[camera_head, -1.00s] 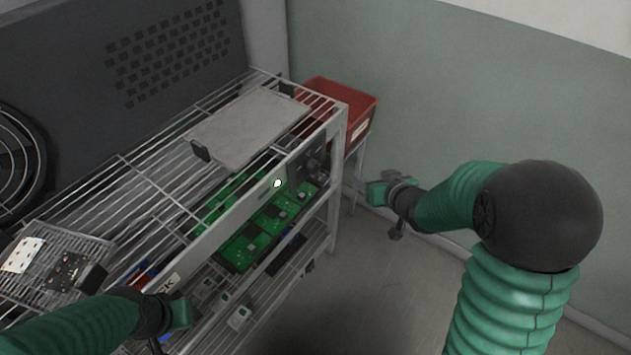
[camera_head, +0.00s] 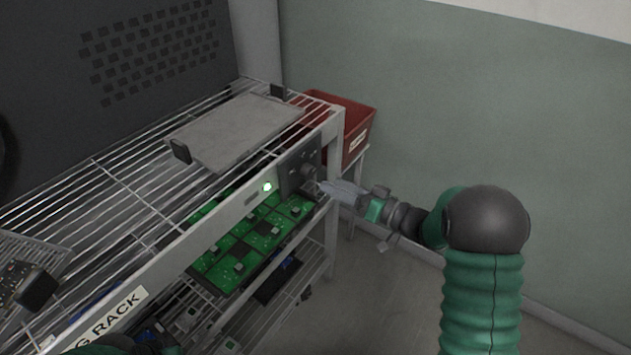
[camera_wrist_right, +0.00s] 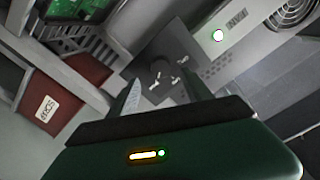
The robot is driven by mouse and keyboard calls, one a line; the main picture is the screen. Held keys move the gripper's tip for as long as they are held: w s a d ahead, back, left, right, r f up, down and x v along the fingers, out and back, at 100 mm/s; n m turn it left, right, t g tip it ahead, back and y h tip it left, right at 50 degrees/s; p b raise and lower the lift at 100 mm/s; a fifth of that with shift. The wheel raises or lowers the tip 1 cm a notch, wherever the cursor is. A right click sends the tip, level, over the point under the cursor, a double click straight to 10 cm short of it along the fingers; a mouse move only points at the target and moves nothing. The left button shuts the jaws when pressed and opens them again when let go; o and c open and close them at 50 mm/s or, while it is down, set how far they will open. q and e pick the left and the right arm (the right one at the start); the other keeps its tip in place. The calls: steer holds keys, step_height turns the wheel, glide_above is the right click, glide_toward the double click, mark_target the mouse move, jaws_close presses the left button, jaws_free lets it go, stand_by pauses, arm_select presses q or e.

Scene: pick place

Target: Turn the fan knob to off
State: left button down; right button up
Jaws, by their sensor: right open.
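The fan knob (camera_head: 308,172) is a dark round knob on a dark panel at the right end of the rack's front rail. In the right wrist view the knob (camera_wrist_right: 161,72) shows beyond and between my fingers, with small white marks around it. My right gripper (camera_head: 328,187) is open, its fingers pointing at the panel close to the knob. I cannot tell whether they touch it. It also shows in the right wrist view (camera_wrist_right: 162,92), with nothing held. A green light (camera_head: 267,187) glows left of the panel. Only a dark bit of my left arm shows at the bottom left; its jaws cannot be made out.
The wire rack (camera_head: 92,180) carries a grey flat tray (camera_head: 235,130) on top and green circuit boards (camera_head: 245,245) below. A red bin (camera_head: 352,120) stands behind the rack's right end. Open floor lies right of the rack.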

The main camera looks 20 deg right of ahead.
mark_target(311, 175)
steer(key=b+x, duration=0.1)
steer(key=x, duration=0.5)
steer(key=shift+w+a, duration=0.2)
steer(key=shift+w, duration=0.1)
steer(key=shift+c, duration=0.5)
jaws_close()
